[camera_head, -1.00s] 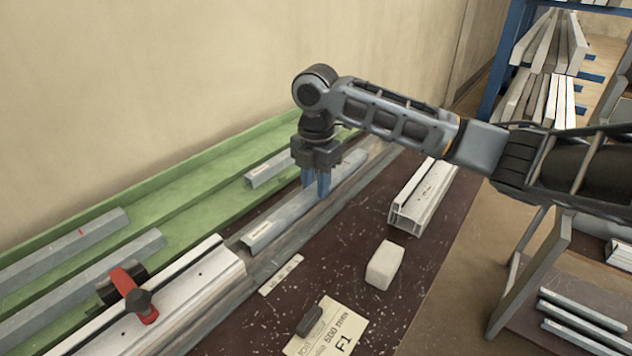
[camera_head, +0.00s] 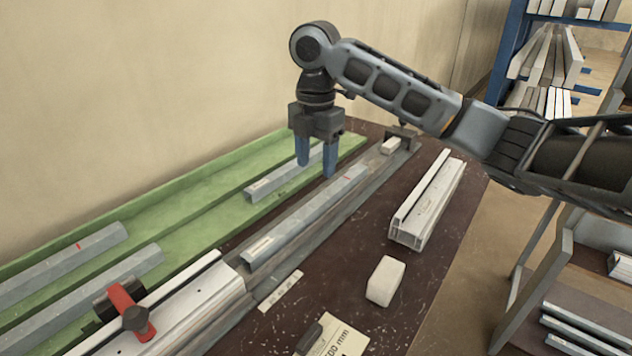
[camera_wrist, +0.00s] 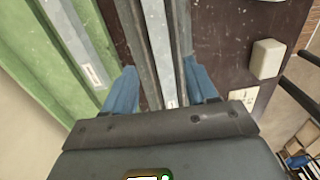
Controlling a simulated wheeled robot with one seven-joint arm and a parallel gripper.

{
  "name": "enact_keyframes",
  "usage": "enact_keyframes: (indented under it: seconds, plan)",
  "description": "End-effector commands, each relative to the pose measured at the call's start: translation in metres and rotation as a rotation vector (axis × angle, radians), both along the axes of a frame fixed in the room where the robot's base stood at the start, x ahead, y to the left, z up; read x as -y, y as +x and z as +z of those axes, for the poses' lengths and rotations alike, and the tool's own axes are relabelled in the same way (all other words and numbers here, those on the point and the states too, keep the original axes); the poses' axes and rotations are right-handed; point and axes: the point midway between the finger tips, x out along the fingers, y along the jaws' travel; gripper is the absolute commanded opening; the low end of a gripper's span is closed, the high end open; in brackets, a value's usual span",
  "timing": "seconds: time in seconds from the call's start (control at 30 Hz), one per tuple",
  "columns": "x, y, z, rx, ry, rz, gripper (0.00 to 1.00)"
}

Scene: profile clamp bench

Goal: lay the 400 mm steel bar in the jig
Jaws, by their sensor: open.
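A grey steel bar (camera_head: 300,222) with a pale label at its near end and a red mark toward its far end lies lengthwise in the jig channel (camera_head: 345,208). Its label is too small to read, so I cannot confirm the length. My gripper (camera_head: 317,170) is open and empty above the far part of this bar, with its blue fingers apart. In the wrist view the bar (camera_wrist: 158,50) runs between the two spread fingers (camera_wrist: 163,90), below them, inside the channel.
A green tray (camera_head: 210,192) at the wall side holds several grey bars (camera_head: 75,250). A red-handled clamp (camera_head: 132,312) sits by a pale profile (camera_head: 195,300) at near left. A white block (camera_head: 386,280) and another profile (camera_head: 427,205) lie on the dark bench right of the jig.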

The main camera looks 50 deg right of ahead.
Motion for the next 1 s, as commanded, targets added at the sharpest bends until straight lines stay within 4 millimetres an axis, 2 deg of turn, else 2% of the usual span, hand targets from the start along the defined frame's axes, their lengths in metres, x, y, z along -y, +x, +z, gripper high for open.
enact_keyframes:
  seconds: [0.1,0.23,0.87,1.0]
  plan:
    - [0.000,0.001,0.017,0.002,-0.002,0.003,0.57]
    - [0.000,0.000,0.026,0.001,-0.001,0.002,0.57]
    - [0.000,0.000,0.029,0.001,-0.001,0.002,0.57]
    - [0.000,0.000,0.040,0.002,-0.001,0.002,0.57]
